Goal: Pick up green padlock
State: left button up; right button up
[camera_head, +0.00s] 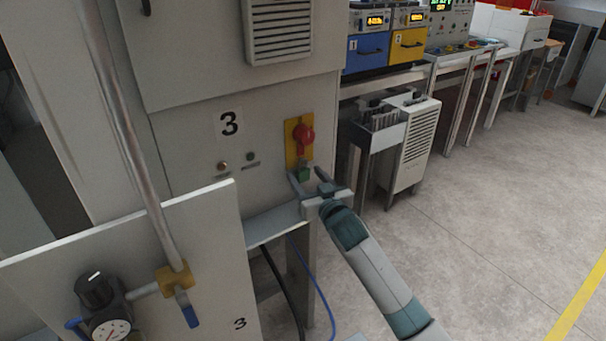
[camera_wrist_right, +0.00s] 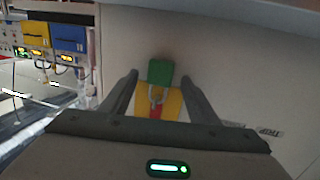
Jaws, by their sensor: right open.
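The green padlock (camera_head: 304,173) hangs at the lower end of the yellow plate (camera_head: 291,152), under the red rotary switch (camera_head: 303,137) on the grey cabinet. In the right wrist view the green padlock (camera_wrist_right: 160,72) shows its green body and metal shackle, in front of the yellow and red switch plate. My right gripper (camera_head: 308,177) is open, its two fingers pointing at the cabinet. In the wrist view its fingers (camera_wrist_right: 160,85) stand on either side of the padlock, with gaps on both sides. My left gripper is not in view.
The grey cabinet front (camera_head: 195,150) carries the number 3 and small buttons. A narrow ledge (camera_head: 275,224) juts out below the switch. A panel with a pressure gauge (camera_head: 110,328) and a vertical pipe (camera_head: 130,135) stand at left. A tool stand (camera_head: 372,135) is at right, with open floor beyond.

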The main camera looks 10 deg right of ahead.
jog(key=c, duration=1.2)
jog(key=shift+r, duration=0.15)
jog(key=shift+r+b, duration=0.5)
jog(key=shift+r, duration=0.05)
jog(key=f+b+v, duration=0.1)
jog(key=b+v, duration=0.3)
jog(key=v, duration=1.4)
